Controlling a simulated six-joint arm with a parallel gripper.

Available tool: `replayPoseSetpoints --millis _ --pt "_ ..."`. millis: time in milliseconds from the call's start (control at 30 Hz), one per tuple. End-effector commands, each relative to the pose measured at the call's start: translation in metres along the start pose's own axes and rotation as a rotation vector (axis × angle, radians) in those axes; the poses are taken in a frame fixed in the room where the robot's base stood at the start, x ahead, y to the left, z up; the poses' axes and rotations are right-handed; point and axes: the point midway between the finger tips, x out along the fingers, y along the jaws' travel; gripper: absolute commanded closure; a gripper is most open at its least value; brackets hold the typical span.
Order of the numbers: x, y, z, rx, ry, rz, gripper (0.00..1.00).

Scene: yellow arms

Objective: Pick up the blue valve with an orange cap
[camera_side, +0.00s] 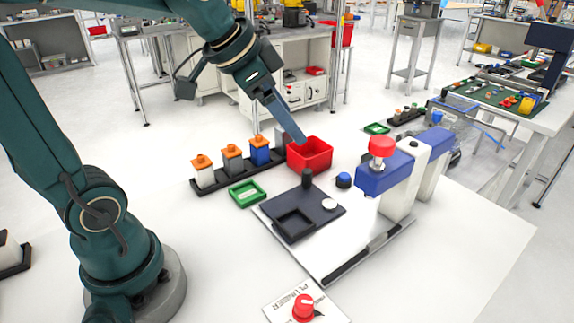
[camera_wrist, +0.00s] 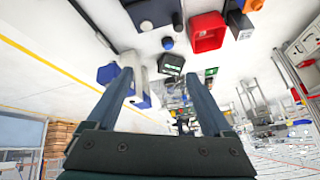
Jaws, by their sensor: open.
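The blue valve with an orange cap (camera_side: 260,151) stands upright at the right end of a black rack (camera_side: 225,180) in the side view. Two more orange-capped valves, one grey (camera_side: 232,160) and one white (camera_side: 203,172), stand to its left. My gripper (camera_side: 301,139) is up and to the right of the blue valve, its fingers pointing down beside the red bin, apart from the valve. In the wrist view my gripper (camera_wrist: 158,75) shows two spread fingers with nothing between them. A blue and orange piece (camera_wrist: 240,23), likely this valve, shows at the top right there.
A red bin (camera_side: 310,156) stands just right of the rack, close to my fingertips. A green tray (camera_side: 247,194) lies in front of the rack. A dark fixture (camera_side: 325,205) and a blue-and-white press (camera_side: 385,178) with a red knob stand to the right. The white table's front is mostly clear.

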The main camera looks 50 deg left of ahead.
Motion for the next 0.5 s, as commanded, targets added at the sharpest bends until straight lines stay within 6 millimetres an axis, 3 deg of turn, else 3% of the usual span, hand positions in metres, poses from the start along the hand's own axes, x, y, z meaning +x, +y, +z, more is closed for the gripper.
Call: replayPoseSetpoints --millis 100,233,400,500 --pt "0.028 -0.044 -0.004 -0.024 -0.031 -0.011 0.15" --pt "0.059 -0.093 0.006 -0.069 -0.064 -0.021 0.15" --pt "0.099 -0.149 0.044 -0.184 -0.12 -0.024 0.15" --pt "0.115 -0.167 0.07 -0.267 -0.153 -0.016 0.15"
